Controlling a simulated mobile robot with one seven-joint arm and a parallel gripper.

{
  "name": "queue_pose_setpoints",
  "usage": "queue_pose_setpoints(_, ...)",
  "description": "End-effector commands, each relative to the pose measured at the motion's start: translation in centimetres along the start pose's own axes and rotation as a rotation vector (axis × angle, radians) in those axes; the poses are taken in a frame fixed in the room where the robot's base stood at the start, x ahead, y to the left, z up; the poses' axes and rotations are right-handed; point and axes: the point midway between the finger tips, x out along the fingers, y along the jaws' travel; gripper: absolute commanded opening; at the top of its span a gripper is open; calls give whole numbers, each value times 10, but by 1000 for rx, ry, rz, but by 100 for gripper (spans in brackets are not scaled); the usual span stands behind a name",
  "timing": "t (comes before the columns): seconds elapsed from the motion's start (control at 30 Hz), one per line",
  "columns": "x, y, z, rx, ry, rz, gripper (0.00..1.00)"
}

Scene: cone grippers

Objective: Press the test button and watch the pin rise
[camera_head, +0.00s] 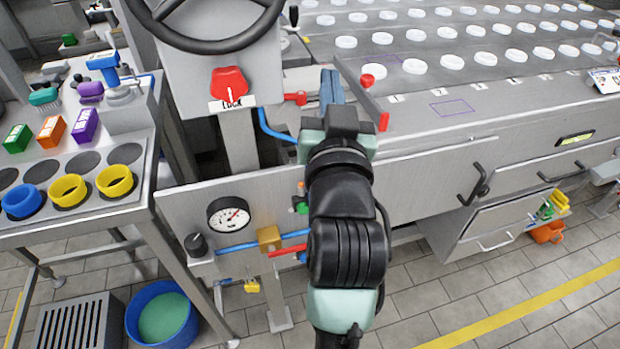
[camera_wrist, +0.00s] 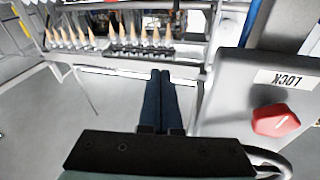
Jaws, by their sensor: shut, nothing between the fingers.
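My gripper (camera_head: 332,88) points away from my body, just right of the grey column with the red knob. Its two dark blue fingers (camera_wrist: 160,76) are together and empty. I cannot surely make out the test button or its pin. A small green part (camera_head: 301,207) and an orange part show on the lower panel (camera_head: 185,212), close left of my arm, partly hidden by it. The red knob (camera_head: 229,84) sits above a LOCK label (camera_head: 232,104). In the wrist view the knob (camera_wrist: 275,121) is right of the fingers.
A black handwheel (camera_head: 205,25) is above the knob. A gauge (camera_head: 228,215) is on the panel. The conveyor (camera_head: 440,90) carries many white discs. Several cones (camera_wrist: 110,38) stand in a row beyond the fingertips.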

Motion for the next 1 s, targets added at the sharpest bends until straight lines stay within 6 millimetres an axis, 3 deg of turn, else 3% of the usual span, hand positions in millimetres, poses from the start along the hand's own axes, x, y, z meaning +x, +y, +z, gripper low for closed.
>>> queue_pose_setpoints(0.07,5,4,5,22,-73,8,0)
queue_pose_setpoints(0.23,4,13,41,72,-215,23,0)
queue_pose_setpoints(0.47,-14,22,88,148,-403,52,0)
queue_pose_setpoints(0.77,-65,28,140,257,-633,100,0)
queue_pose_setpoints(1.0,-124,26,173,351,-807,149,0)
